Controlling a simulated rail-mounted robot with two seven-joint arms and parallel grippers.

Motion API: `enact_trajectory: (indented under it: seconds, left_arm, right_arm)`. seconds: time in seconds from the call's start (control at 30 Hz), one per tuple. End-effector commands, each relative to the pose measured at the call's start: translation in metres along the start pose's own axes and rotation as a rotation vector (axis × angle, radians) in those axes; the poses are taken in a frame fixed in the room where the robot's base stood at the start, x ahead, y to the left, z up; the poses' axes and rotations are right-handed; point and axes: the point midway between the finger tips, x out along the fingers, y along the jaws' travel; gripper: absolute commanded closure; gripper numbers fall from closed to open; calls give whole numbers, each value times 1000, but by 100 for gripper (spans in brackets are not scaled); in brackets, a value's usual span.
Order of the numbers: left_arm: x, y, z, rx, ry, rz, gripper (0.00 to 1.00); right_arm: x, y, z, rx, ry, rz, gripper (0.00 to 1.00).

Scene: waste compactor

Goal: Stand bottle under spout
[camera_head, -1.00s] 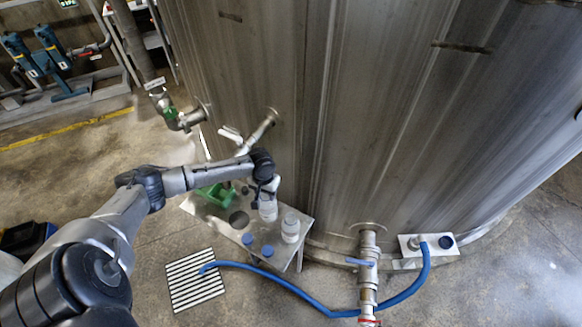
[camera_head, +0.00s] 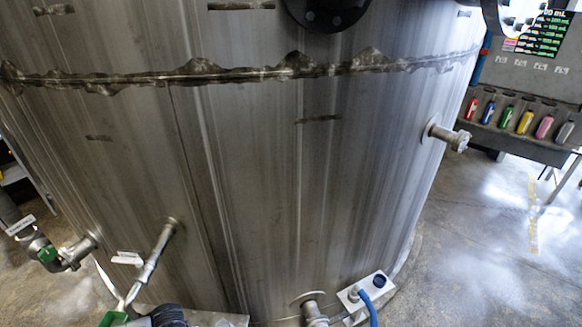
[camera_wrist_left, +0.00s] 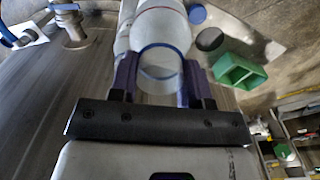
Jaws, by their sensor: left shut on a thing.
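In the left wrist view my left gripper (camera_wrist_left: 160,72) is shut on a whitish, translucent bottle (camera_wrist_left: 163,28). A blue-edged round opening or band on the bottle faces the camera between the two fingers. In the head view a thin angled pipe (camera_head: 151,262) with a white tag comes out of the tank wall at lower left and looks like the spout. Only a dark part of my left arm shows at the bottom edge there; the gripper and bottle are out of that view. I cannot tell how the bottle stands relative to the pipe. My right gripper is not in view.
A green open container (camera_wrist_left: 238,72), a dark disc (camera_wrist_left: 210,39) and a blue cap (camera_wrist_left: 197,14) lie near the bottle in the wrist view. The steel tank (camera_head: 270,180) fills the head view. A rack of coloured bottles (camera_head: 525,122) stands at far right.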

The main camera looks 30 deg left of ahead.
Motion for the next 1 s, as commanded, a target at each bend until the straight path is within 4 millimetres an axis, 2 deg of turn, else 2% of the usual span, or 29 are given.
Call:
enact_trajectory:
  seconds: [0.03,0.2,0.47,0.67,0.8,1.0]
  left_arm:
    - [-7,13,6,34,5,7,92]
    - [-27,44,19,132,4,5,92]
    - [-72,102,26,313,5,8,92]
    - [-117,151,22,441,3,6,92]
    - [-155,182,12,510,3,4,92]
    - [-210,217,-6,559,0,2,92]
  right_arm:
    - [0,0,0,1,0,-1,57]
    - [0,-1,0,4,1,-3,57]
    - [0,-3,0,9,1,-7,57]
    - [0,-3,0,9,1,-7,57]
    - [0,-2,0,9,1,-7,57]
    - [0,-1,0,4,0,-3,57]
